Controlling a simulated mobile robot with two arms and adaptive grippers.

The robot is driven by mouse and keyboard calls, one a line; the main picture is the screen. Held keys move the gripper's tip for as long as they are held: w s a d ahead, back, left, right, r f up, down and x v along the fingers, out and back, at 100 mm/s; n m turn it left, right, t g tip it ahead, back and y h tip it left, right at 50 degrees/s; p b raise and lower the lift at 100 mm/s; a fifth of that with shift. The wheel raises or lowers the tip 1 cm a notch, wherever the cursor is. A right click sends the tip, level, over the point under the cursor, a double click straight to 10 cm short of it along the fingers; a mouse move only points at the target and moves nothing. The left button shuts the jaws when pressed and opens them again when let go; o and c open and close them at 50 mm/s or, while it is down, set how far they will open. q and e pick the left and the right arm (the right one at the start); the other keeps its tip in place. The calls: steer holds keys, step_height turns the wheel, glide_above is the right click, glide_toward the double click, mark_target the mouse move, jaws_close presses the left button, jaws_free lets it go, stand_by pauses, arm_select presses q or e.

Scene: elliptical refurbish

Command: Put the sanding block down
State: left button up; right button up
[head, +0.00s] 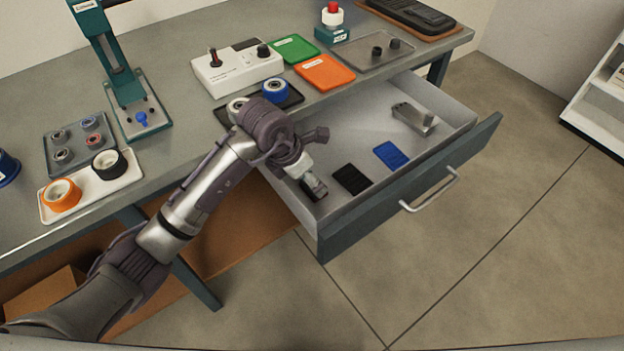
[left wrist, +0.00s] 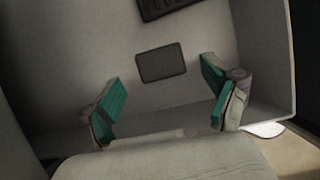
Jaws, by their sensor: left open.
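My left gripper (head: 314,187) reaches down into the left end of the open drawer (head: 329,222). In the left wrist view its two teal-padded fingers (left wrist: 163,97) are spread wide, with nothing between the pads. A dark flat rectangle (left wrist: 161,62) lies beyond the fingertips, apart from them. In the head view a black pad (head: 351,178) lies just right of the gripper, then a blue pad (head: 391,154). A grey metal block (head: 413,118) lies at the drawer's right end. I cannot tell for sure which of these is the sanding block. My right gripper is not in view.
The drawer sticks out from the grey workbench (head: 196,136). On the bench stand a teal press (head: 120,80), a white control box (head: 238,68), green (head: 296,48) and orange (head: 325,72) pads, and trays with wheels. The drawer's middle has bare floor.

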arm_select(q)
steer(key=v, duration=0.8)
steer(key=shift+r, duration=0.15)
